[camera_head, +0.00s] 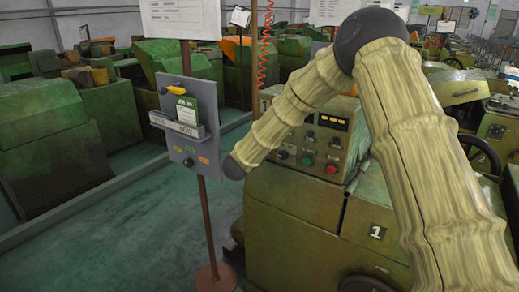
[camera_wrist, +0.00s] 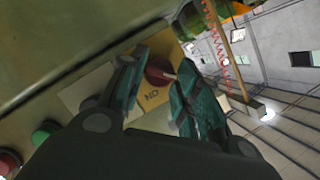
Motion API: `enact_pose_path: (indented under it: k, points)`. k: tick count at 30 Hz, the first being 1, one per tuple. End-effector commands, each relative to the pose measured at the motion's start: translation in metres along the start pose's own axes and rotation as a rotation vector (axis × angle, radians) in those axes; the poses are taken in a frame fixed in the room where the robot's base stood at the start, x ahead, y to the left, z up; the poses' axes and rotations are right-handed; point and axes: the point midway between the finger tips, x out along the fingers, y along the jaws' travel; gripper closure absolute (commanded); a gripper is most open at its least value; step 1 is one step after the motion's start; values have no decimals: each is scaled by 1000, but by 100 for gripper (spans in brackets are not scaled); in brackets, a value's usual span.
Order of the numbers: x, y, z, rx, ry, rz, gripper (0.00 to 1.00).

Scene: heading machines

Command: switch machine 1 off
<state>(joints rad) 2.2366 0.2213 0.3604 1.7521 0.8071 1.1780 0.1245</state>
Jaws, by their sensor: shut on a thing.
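Machine 1 (camera_head: 290,215) is a green machine with a "1" plate on its front. Its control panel (camera_head: 318,138) carries a dark knob, a green button, a red button and a lit display. In the wrist view, a dark red knob (camera_wrist: 156,68) sits on a yellow plate (camera_wrist: 153,98) lettered "ON". My gripper (camera_wrist: 160,73) has a finger on each side of this knob and is shut on it. The knob is partly hidden by the fingers. In the head view my arm's dark wrist end is left of the panel, and the fingers cannot be made out.
A grey board (camera_head: 190,125) on a thin post stands close left of my wrist, with a yellow-handled tool and a green card on it. A red coiled cable (camera_head: 267,40) hangs behind. A green button (camera_wrist: 45,132) is near the knob. The floor at left is clear.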

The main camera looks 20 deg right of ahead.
Motion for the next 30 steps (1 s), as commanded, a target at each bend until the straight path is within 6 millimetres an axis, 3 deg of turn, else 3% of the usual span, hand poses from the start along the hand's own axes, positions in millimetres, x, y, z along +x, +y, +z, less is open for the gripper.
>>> enact_pose_path:
  k: [14, 15, 18, 30]
  points:
    - [0, 3, 2, -14, -3, 8, 92]
    - [0, 3, 2, -14, -3, 8, 61]
    - [0, 3, 2, -13, -2, 7, 46]
    - [-5, 0, 1, -11, -1, 5, 46]
